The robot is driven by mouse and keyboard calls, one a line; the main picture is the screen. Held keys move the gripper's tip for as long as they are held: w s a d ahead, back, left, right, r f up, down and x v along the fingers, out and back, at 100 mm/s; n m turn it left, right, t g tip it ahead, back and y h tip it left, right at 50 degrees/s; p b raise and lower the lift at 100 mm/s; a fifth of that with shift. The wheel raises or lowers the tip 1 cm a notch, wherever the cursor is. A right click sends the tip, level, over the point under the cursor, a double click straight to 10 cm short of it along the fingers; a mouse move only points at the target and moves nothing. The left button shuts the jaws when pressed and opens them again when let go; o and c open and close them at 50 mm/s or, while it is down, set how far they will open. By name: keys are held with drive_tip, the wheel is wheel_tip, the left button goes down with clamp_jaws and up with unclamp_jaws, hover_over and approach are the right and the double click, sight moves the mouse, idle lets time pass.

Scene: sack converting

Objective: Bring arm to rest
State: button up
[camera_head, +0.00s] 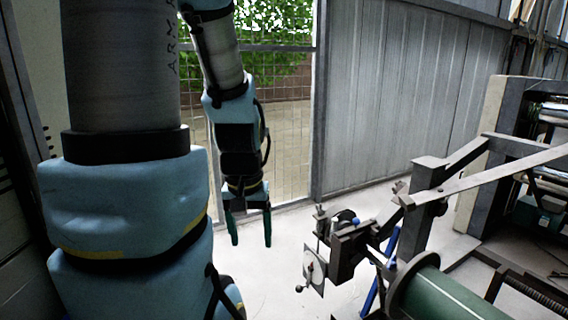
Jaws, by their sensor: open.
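My gripper (250,228) hangs at the end of my arm, left of the picture's middle, pointing down. Its two dark green fingers are apart, with nothing between them. It hangs clear of the machine to its right, over the pale floor in this view. My arm comes down from the top of the picture, with blue padded covers and black straps. A large nearer part of my arm fills the left side and hides what lies behind it.
A dark metal machine (425,180) with a green roller (447,297) and a crank-like plate (314,270) stands at the right. A mesh gate (290,130) and a corrugated metal wall (410,90) stand behind. Bare floor (275,285) shows between my arm and the machine.

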wheel_tip(320, 180, up, 16)
drive_tip(key=p, duration=1.4)
drive_tip(key=shift+w+f, duration=0.2)
drive_tip(key=shift+w, duration=0.05)
